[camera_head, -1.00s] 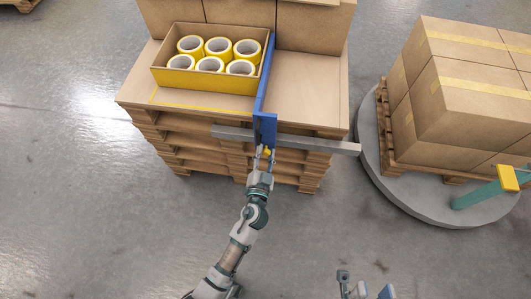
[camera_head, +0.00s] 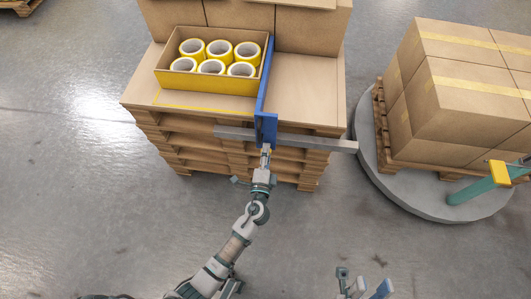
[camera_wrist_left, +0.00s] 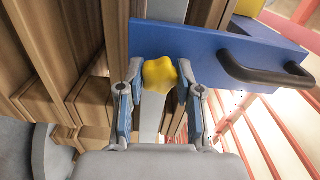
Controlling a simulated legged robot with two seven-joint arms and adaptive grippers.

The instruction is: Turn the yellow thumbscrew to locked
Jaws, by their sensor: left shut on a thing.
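The yellow thumbscrew (camera_wrist_left: 160,75) is a lobed knob at the end of a blue plate (camera_wrist_left: 190,42) in the left wrist view. My left gripper (camera_wrist_left: 160,82) is shut on it, one finger at each side. In the head view my left gripper (camera_head: 266,151) is at the near end of the blue stop (camera_head: 265,92), hiding most of the thumbscrew. The stop is mounted on a grey rail (camera_head: 316,145). Marks for the locked position cannot be made out. My right gripper (camera_head: 364,284) is at the bottom edge, its fingers apart, empty.
A carton (camera_head: 208,87) of yellow tape rolls stands left of the blue stop on a pallet stack. A black handle (camera_wrist_left: 262,75) is on the blue plate. Boxes stand on a round turntable (camera_head: 400,201) at the right, beside a teal arm (camera_head: 471,191) with a yellow end.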

